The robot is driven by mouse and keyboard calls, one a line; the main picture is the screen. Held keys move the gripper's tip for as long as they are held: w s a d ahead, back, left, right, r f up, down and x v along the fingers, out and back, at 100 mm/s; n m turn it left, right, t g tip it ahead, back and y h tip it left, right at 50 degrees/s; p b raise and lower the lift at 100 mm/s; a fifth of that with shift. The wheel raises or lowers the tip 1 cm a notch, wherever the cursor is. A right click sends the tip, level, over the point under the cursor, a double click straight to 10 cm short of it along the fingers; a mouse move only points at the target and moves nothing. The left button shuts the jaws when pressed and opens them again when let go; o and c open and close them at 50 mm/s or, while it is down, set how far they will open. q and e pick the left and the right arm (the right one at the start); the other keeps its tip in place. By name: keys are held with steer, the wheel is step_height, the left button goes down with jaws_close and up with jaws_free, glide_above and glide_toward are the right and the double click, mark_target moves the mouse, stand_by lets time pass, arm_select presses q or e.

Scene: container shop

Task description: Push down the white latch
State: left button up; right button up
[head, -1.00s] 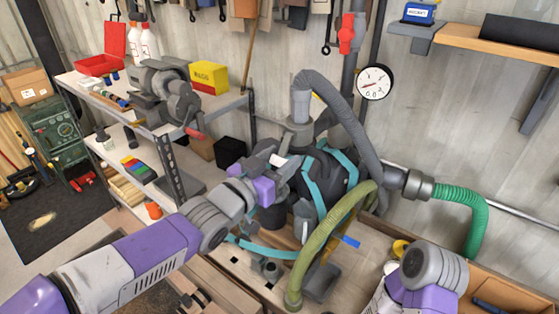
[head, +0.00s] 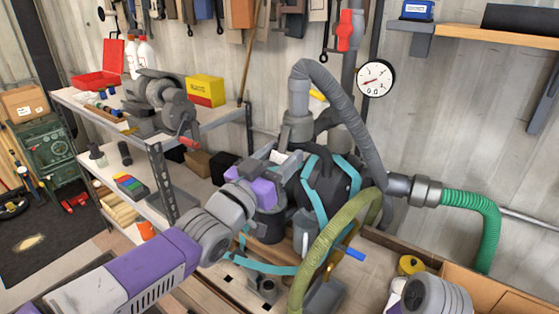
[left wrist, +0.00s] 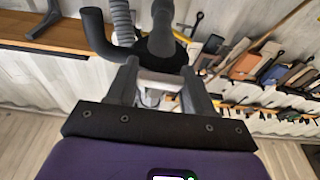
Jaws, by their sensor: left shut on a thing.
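The white latch (head: 281,157) is a small pale piece at the top left of the dark pump-like machine (head: 335,185) with teal straps. My left gripper (head: 277,159) reaches in from the left at that spot. In the left wrist view, its two grey fingers stand on either side of the pale latch (left wrist: 158,79), and the gripper is shut on it. The fingers and wrist hide part of the latch in the head view. My right gripper is outside the pictures; only part of my right arm shows at the lower right.
A grey ribbed hose (head: 345,100) arches over the machine, and an olive hose (head: 325,240) curves in front. A green hose (head: 480,215) runs off to the right. A metal shelf (head: 150,145) with tools stands at the left. A pressure gauge (head: 376,78) is on the wall.

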arm_select(q)
steer(key=o, duration=1)
steer(key=shift+c, duration=0.2)
steer(key=v, duration=0.7)
steer(key=shift+s, duration=0.2)
steer(key=shift+a+f, duration=0.15)
